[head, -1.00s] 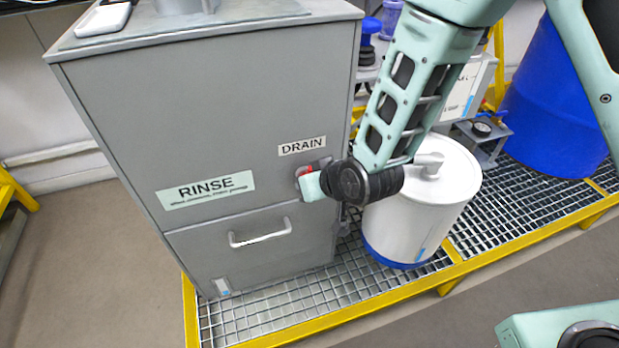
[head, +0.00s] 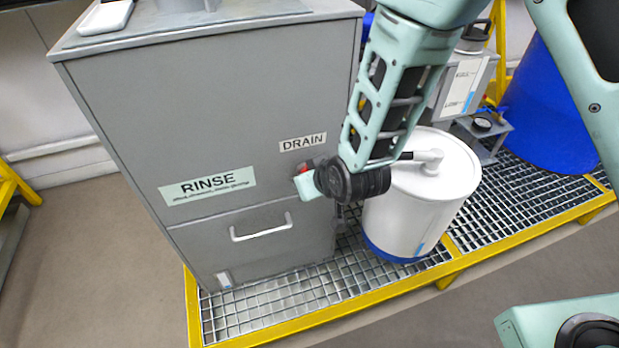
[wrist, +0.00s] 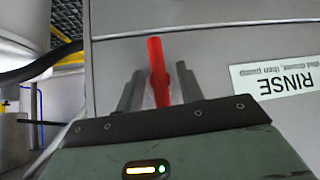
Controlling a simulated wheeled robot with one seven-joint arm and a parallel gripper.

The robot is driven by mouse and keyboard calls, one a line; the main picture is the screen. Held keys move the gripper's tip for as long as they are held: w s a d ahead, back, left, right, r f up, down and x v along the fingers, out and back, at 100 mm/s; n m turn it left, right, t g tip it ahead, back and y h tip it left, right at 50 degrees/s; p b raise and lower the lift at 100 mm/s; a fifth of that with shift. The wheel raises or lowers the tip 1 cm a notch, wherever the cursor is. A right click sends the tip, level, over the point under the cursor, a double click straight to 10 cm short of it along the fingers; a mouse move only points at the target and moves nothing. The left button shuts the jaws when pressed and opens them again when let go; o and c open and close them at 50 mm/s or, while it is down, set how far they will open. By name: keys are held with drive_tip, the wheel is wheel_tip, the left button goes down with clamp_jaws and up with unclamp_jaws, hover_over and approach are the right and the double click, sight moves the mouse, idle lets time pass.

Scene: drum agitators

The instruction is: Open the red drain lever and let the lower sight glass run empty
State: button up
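The red drain lever (wrist: 158,70) stands upright in the wrist view, between the two fingers of my gripper (wrist: 160,88). A gap shows on each side of it, so my gripper is open around the lever and not closed on it. In the head view only a bit of red (head: 307,165) shows below the DRAIN label (head: 303,142), on the grey RINSE cabinet (head: 220,90); my wrist hides most of the lever and fingers.
A white drum with a blue base (head: 405,220) stands right of the cabinet on a yellow-edged grating (head: 265,303). A dark hose runs to its top spout. A box marked FULL and LOW (head: 462,80) and a blue barrel (head: 550,110) stand behind. A handle (head: 261,228) juts from the cabinet.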

drive_tip(key=shift+r, duration=0.1)
drive_tip(key=p+v, duration=1.7)
drive_tip(key=shift+p, duration=0.35)
drive_tip(key=shift+s, duration=0.1)
idle(0.7)
